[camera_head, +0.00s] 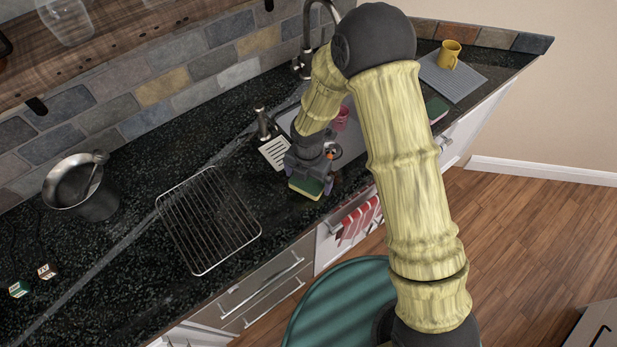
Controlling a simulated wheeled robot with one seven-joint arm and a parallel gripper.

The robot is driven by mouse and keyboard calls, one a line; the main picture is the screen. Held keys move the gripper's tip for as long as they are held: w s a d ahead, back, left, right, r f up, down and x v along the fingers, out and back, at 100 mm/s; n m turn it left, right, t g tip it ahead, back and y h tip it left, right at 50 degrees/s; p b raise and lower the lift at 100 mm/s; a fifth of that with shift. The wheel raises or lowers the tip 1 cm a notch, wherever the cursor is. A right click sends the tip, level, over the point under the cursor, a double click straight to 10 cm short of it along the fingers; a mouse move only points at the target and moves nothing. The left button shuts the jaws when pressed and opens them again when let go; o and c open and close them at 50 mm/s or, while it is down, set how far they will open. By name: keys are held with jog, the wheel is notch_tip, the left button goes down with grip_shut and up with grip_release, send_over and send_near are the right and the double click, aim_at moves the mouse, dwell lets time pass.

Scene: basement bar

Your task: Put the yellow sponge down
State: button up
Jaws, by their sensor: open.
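The yellow sponge (306,187), with a green face on top and a yellow side, is at the front edge of the dark speckled counter, left of the sink. My gripper (312,178) points down over it. The jaws are open, with the sponge at or between the fingertips; the fingers partly hide it. The sponge looks about level with the counter top, but I cannot tell whether it fully rests on it.
A wire rack (208,220) lies left of my gripper, with a metal pot (82,187) beyond. A slotted white item (275,153) is close behind. A pink cup (341,118) is by the sink. A yellow mug (448,54) stands on a grey mat (468,84). A striped towel (360,219) hangs in front.

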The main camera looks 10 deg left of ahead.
aim_at(308, 180)
notch_tip(308, 180, up, 12)
jog(key=b, duration=0.2)
jog(key=shift+f, duration=0.1)
dwell(0.8)
jog(key=s+d+r+m+t, duration=0.1)
jog(key=s+d+r+m, duration=0.1)
jog(key=d+m, duration=0.6)
jog(key=s+d+r+m, duration=0.2)
jog(key=d+m, duration=0.7)
jog(key=m, duration=0.4)
jog(key=s+d+r+m+t, duration=0.1)
jog(key=s+d+r+m, duration=0.1)
jog(key=d+m, duration=0.6)
jog(key=s+m, duration=0.1)
jog(key=m, duration=0.2)
jog(key=shift+d+r+t, duration=0.3)
jog(key=shift+d+r, duration=0.05)
jog(key=shift+s, duration=0.1)
